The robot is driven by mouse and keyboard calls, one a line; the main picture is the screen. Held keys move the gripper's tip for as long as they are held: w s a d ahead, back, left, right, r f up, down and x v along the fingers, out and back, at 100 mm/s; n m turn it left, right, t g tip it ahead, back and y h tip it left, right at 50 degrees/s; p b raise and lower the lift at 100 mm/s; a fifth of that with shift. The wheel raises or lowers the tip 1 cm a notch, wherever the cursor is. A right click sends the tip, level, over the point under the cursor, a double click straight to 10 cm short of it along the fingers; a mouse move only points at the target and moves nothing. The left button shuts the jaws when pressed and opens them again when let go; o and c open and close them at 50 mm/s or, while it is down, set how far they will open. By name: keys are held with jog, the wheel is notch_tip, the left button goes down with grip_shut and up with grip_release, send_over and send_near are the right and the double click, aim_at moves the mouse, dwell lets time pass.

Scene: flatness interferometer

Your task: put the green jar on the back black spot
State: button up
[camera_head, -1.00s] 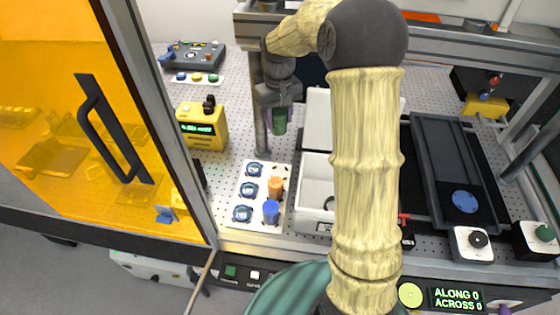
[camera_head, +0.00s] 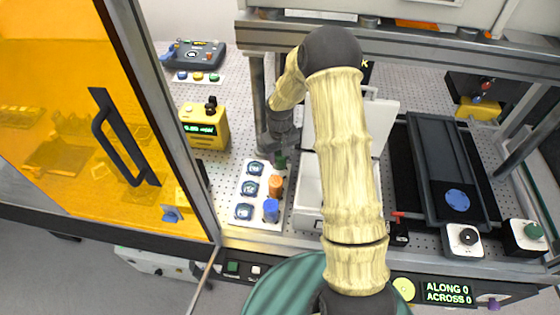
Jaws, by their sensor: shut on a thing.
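My gripper (camera_head: 279,151) is shut on the green jar (camera_head: 280,162), a small dark green cylinder held upright below the fingers. The jar is over the back right corner of the white plate (camera_head: 258,201). The back black spot is hidden beneath the jar and gripper. I cannot tell whether the jar touches the plate. On the same plate, an orange jar (camera_head: 276,187) stands just in front of the green jar, and a blue jar (camera_head: 271,210) stands at the front right. Several dark round labelled discs (camera_head: 249,188) line the left side.
A yellow box with a green display (camera_head: 204,127) stands behind and left of the plate. A white open bin (camera_head: 308,188) with a raised lid is close on the right, partly behind my arm. An orange glass door (camera_head: 70,100) fills the left.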

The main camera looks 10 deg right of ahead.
aim_at(279, 162)
notch_tip(279, 162, down, 3)
jog(key=shift+a+f+p, duration=0.1)
jog(key=shift+a+p, duration=0.05)
jog(key=shift+p, duration=0.45)
jog(key=shift+f, duration=0.25)
jog(key=shift+w+f, duration=0.1)
jog(key=shift+f, duration=0.1)
jog(key=o, duration=1)
jog(key=shift+r, duration=0.1)
jog(key=shift+r, duration=0.15)
